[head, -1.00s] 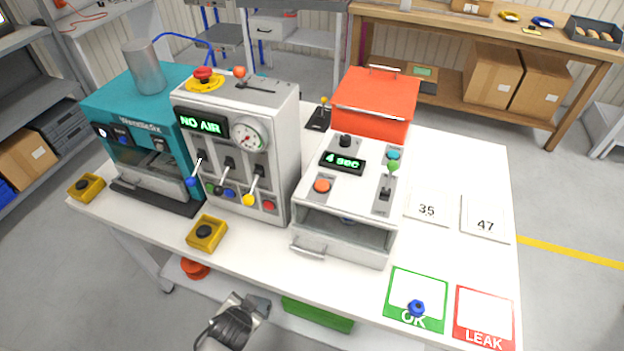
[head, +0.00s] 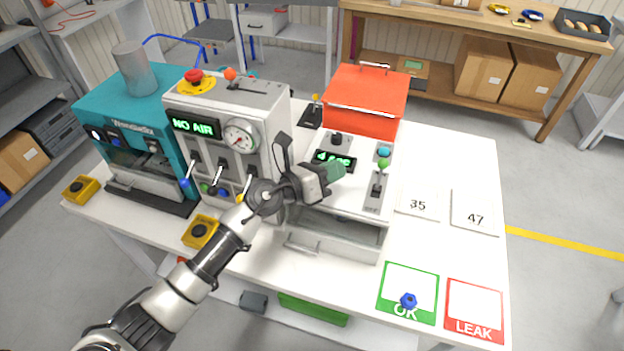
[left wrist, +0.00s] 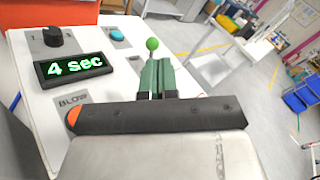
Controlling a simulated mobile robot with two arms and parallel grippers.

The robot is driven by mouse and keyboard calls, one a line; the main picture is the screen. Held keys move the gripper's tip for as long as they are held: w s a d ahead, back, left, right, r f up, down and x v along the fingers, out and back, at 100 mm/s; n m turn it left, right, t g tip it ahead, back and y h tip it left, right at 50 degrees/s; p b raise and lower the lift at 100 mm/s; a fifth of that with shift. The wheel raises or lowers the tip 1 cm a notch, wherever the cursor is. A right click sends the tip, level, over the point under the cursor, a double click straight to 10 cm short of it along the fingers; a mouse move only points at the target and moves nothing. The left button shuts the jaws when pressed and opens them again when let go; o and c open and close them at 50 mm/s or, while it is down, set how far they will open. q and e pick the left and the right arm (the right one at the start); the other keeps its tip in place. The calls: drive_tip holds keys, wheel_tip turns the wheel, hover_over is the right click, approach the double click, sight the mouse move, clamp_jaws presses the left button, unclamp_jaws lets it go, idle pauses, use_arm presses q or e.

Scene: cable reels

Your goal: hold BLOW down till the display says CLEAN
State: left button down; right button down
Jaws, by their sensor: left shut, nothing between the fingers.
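The BLOW button is orange. In the left wrist view its edge (left wrist: 73,117) shows beside the BLOW label, mostly hidden by my gripper body. In the head view my left arm covers it. The display (left wrist: 75,65) on the white box reads "4 sec"; in the head view the display (head: 334,161) is partly covered by my gripper. My left gripper (head: 336,172) is shut and empty, with its green fingertips over the box's top panel. The fingers (left wrist: 156,80) show in the left wrist view; whether they touch the panel I cannot tell. My right gripper is out of view.
A green-knobbed lever (head: 383,164), a teal button (head: 384,152) and a black knob (head: 337,139) share the panel. The grey unit (head: 236,109) at left shows NO AIR. A red lidded box (head: 366,98) stands behind. Cards and OK/LEAK squares lie at right.

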use_arm(q)
drive_tip(key=w+a+r+m+g+y, duration=0.2)
drive_tip(key=w+a+m+y, duration=0.2)
drive_tip(key=m+y, duration=0.4)
drive_tip(key=w+m, duration=0.1)
drive_tip(key=m, duration=0.2)
drive_tip(key=shift+w+m+y+p, duration=0.2)
drive_tip(key=shift+m+y+p, duration=0.1)
drive_tip(key=shift+y+p, duration=0.1)
wheel_tip(320, 180, down, 8)
drive_tip(key=b, duration=0.4)
drive_tip(key=shift+r, duration=0.2)
drive_tip(key=shift+f+b, duration=0.55)
idle(0.9)
drive_tip(key=shift+f+b, duration=0.4)
drive_tip(key=shift+b, duration=0.15)
drive_tip(key=shift+s+f+b, duration=0.1)
drive_tip(key=shift+f+b, duration=0.4)
drive_tip(key=shift+b, duration=0.05)
idle(3.0)
